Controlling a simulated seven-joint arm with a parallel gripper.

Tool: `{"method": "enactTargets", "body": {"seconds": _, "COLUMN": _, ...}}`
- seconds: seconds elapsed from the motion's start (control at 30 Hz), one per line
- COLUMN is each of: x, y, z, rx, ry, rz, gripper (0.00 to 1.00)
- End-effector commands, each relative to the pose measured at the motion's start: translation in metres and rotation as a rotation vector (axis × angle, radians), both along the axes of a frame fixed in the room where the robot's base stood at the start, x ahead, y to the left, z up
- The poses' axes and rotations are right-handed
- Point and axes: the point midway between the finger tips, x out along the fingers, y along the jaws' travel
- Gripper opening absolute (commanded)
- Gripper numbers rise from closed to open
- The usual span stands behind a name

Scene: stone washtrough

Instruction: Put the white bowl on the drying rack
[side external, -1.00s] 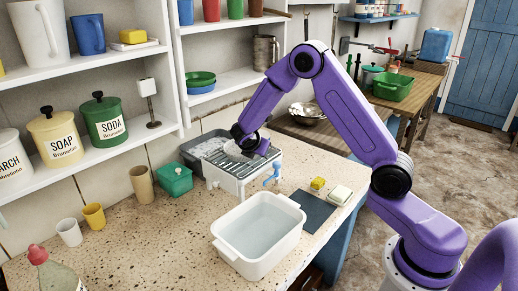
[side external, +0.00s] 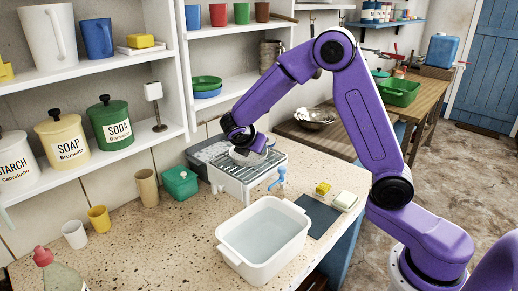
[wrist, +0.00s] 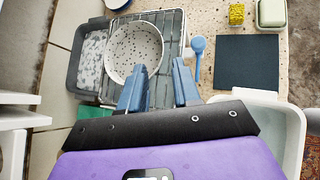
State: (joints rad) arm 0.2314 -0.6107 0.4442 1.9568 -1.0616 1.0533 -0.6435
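The white bowl (wrist: 122,50), speckled with dark spots, sits upright over the drying rack (wrist: 172,30) in the wrist view, towards the rack's left side. In the side view the bowl (side external: 244,160) shows only in part under my gripper (side external: 257,149), and the rack (side external: 265,171) stands at the back of the stone counter. In the wrist view my gripper (wrist: 160,68) has its two blue fingers apart with a clear gap between them. The left finger overlaps the bowl's near rim; I cannot tell whether it touches. The right finger is clear of the bowl.
A grey basin (wrist: 88,82) adjoins the rack on the left. A blue brush (wrist: 197,50) is at its right, then a dark mat (wrist: 246,62). A white water tub (side external: 228,250) stands in front. A green tin (side external: 180,185) and cups are at the left.

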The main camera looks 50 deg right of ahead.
Motion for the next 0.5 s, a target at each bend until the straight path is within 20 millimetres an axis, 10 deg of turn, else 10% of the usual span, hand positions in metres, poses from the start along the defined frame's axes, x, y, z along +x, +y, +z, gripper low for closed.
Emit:
{"method": "enactTargets", "body": {"seconds": 0.33, "x": -0.010, "y": 0.011, "z": 0.006, "rx": 0.028, "ry": -0.009, "rz": -0.009, "gripper": 0.32}}
{"method": "enactTargets", "body": {"seconds": 0.5, "x": -0.046, "y": 0.033, "z": 0.009, "rx": 0.161, "ry": -0.050, "rz": -0.058, "gripper": 0.32}}
